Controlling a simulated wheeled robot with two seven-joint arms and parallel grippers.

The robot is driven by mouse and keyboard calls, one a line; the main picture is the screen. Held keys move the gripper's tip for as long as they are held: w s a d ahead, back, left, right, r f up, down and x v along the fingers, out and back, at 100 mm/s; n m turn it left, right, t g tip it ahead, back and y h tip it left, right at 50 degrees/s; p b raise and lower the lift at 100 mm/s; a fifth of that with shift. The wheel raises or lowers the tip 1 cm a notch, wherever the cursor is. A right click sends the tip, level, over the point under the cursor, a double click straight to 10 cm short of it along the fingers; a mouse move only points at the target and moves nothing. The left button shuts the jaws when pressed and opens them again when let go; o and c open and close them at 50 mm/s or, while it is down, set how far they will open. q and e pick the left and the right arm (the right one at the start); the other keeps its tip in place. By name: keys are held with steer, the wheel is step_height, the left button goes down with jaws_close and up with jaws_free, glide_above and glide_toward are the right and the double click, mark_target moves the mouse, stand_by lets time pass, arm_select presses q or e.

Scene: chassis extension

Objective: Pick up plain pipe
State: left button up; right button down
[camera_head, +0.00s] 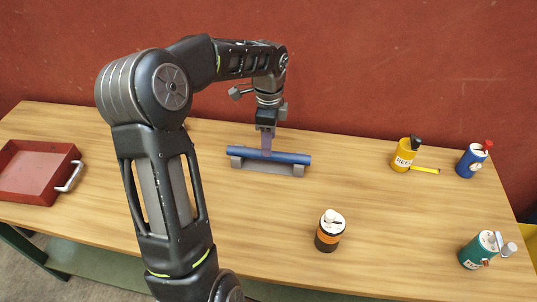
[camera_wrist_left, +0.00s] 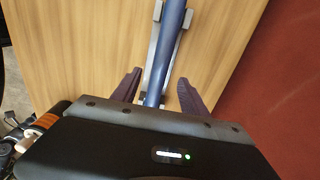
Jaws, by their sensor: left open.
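The plain pipe (camera_head: 285,157) is a blue tube lying level on a grey stand (camera_head: 268,168) in the middle of the wooden table. In the left wrist view the pipe (camera_wrist_left: 163,60) runs from the top down between the two fingers, with the grey stand (camera_wrist_left: 184,20) beside it. My left gripper (camera_head: 266,152) points down at the pipe's middle. Its purple fingers are open, one on each side of the pipe in the left wrist view (camera_wrist_left: 158,92), with gaps showing. Whether the fingertips reach below the pipe's top is hard to tell. My right gripper is not in view.
A red tray (camera_head: 28,190) with a pale handle sits at the left. A black-and-orange container (camera_head: 328,238) stands in front. A yellow tape measure (camera_head: 403,155), a blue container (camera_head: 470,162) and a green container (camera_head: 477,252) are at the right. A red wall is behind.

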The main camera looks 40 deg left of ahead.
arm_select(q)
steer(key=shift+f+p, duration=0.35)
steer(key=shift+f, duration=2)
steer(key=shift+c, duration=0.3)
jaws_close()
